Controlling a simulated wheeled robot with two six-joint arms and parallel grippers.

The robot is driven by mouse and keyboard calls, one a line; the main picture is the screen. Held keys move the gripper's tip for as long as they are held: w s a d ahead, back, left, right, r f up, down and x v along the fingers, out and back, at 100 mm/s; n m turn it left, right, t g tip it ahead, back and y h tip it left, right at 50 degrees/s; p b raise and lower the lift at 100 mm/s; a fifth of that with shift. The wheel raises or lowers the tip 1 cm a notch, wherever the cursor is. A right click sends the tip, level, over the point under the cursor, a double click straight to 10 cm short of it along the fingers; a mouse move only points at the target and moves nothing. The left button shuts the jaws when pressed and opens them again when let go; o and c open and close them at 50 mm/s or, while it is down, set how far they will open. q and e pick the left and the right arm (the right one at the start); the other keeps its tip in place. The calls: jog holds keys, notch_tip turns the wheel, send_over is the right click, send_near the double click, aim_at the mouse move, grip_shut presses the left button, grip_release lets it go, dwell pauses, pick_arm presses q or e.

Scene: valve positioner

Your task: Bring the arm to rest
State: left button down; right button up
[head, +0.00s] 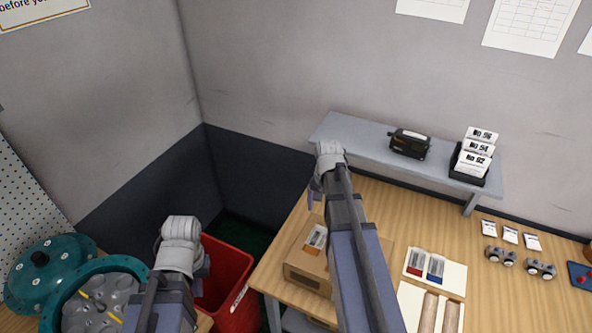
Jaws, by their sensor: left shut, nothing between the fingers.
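My left arm rises from the bottom of the head view, and its left gripper (203,268) is partly hidden by its own pale wrist. The left gripper is shut and empty, above the side of a red bin. My right arm reaches up over the wooden bench, and its right gripper (316,194) is mostly hidden behind its wrist and forearm. I cannot tell whether the right gripper is open or shut. It shows near the bench's left edge, above and behind a cardboard box.
The wooden bench (520,215) holds the cardboard box (305,270), small parts (500,256) and white packets (510,235). A grey shelf (365,138) carries a black device (409,143) and numbered cards (474,155). The red bin (228,275) stands left of the bench, and a teal-rimmed tub (52,305) is at lower left.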

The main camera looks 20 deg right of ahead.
jog(key=s+a+f+n+b, duration=0.1)
jog(key=s+a+n, duration=0.2)
jog(key=a, duration=0.6)
jog(key=s+a+f+n+b, duration=0.2)
jog(key=s+a+n, duration=0.2)
jog(key=a, duration=0.6)
jog(key=s+a+f+n+h+b, duration=0.1)
jog(key=s+a+n, duration=0.3)
jog(key=a, duration=0.5)
jog(key=f+n+b, duration=0.1)
jog(key=n, duration=0.1)
jog(key=shift+a+f+n, duration=0.2)
jog(key=shift+a+n, duration=0.2)
